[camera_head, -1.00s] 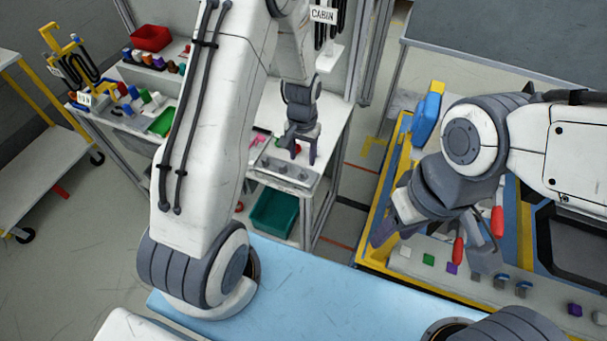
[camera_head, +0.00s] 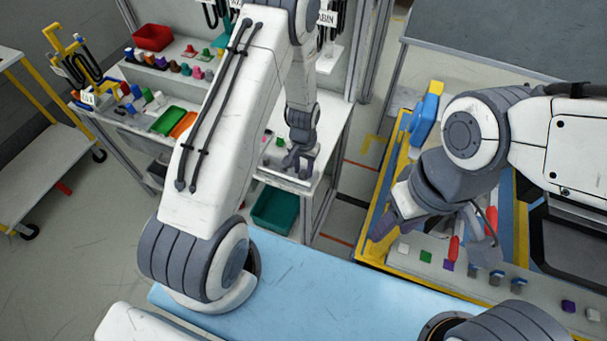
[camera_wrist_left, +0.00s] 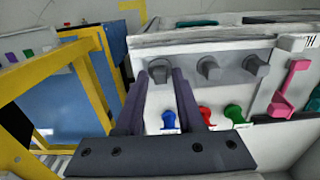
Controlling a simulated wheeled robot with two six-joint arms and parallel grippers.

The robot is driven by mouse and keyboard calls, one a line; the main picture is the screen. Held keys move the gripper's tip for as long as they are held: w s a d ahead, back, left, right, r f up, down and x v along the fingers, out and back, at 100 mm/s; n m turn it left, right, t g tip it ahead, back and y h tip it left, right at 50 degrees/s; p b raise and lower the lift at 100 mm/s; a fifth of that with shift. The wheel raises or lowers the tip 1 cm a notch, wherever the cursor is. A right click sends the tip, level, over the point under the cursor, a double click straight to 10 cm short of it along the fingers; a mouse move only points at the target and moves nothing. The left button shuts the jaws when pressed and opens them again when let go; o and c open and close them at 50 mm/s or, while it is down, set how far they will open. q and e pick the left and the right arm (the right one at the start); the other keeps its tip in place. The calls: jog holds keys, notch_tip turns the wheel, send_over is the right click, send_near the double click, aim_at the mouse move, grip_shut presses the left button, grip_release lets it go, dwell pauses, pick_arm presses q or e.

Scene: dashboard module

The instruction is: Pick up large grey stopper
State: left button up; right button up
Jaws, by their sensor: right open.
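In the left wrist view, a row of grey stoppers stands on a pale panel: one at left (camera_wrist_left: 160,72), one in the middle (camera_wrist_left: 208,68) and one at right (camera_wrist_left: 255,66). I cannot tell for sure which is the large one. My left gripper (camera_wrist_left: 157,76) is open, and its two purple fingers frame the left grey stopper; contact cannot be made out. In the head view my left gripper (camera_head: 299,162) is low at the workbench's front edge and hides most of the row. My right gripper (camera_head: 432,234) is open and empty over the dashboard module.
Blue (camera_wrist_left: 169,119), red (camera_wrist_left: 205,114) and green (camera_wrist_left: 235,113) stoppers stand close to my left fingers. A pink part (camera_wrist_left: 290,88) lies at right. A yellow frame (camera_wrist_left: 88,75) stands at left. A teal bin (camera_head: 273,210) sits below the bench.

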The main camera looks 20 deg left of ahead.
pick_arm(q)
grip_shut()
jog(key=shift+r, duration=0.1)
